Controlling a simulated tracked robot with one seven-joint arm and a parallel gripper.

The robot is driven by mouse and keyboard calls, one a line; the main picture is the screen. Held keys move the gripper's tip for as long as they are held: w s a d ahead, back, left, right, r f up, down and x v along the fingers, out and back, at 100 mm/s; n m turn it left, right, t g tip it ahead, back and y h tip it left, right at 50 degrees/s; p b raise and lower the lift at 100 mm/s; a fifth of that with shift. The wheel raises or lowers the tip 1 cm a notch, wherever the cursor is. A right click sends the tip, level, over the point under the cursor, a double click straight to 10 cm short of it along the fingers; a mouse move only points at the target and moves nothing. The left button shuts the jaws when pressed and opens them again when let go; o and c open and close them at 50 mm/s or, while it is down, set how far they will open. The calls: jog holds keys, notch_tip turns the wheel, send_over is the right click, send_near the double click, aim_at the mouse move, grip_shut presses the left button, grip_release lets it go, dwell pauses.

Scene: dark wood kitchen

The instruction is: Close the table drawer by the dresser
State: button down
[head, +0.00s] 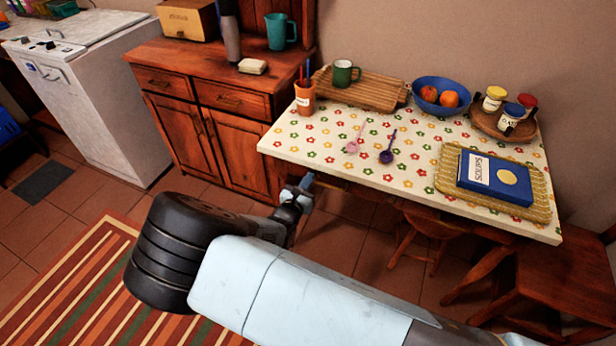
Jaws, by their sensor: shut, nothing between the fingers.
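The table (408,185) has a white top with a flower pattern and stands to the right of the wooden dresser (215,100). The table's front below the top is in shadow and partly behind my arm, so I cannot tell how far its drawer is open. My gripper (306,182) is shut and empty. In the picture it is just below the table's front left edge, close to the dresser's right side. I cannot tell whether it touches the table or drawer.
A wooden stool (436,226) is under the table and a wooden chair (560,275) stands at the right. A striped rug (75,290) covers the floor at left.

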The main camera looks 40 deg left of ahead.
jog(key=s+d, duration=0.2)
jog(key=s, duration=0.9)
jog(key=w+d+r+m+g+h, duration=0.5)
jog(key=w+d+r+m+h, duration=0.6)
jog(key=w+d+r, duration=0.4)
jog(key=w+d+r+m+g+y, duration=0.1)
jog(key=w+d+r+m+g, duration=0.15)
jog(key=d+r+m, duration=0.5)
jog(key=w+d+r+m+g, duration=0.15)
jog(key=d+r+g, duration=0.3)
jog(key=d, duration=0.55)
jog(key=w+d+r+m+g+y, duration=0.1)
jog(key=d+r+m+g, duration=0.2)
jog(key=d+r+m, duration=0.45)
jog(key=s+d+r+m+t+y, duration=0.1)
jog(key=s+d+r+m+y, duration=0.1)
jog(key=s+d+r+m, duration=0.3)
jog(key=s+d+r+m+t+y, duration=0.2)
jog(key=s+d+r+m, duration=0.3)
jog(key=s+d+r, duration=0.3)
jog(key=s+d+y, duration=0.1)
jog(key=s+d, duration=0.3)
jog(key=d, duration=0.2)
jog(key=shift+s+m+y, duration=0.3)
jog(key=shift+s+m, duration=0.05)
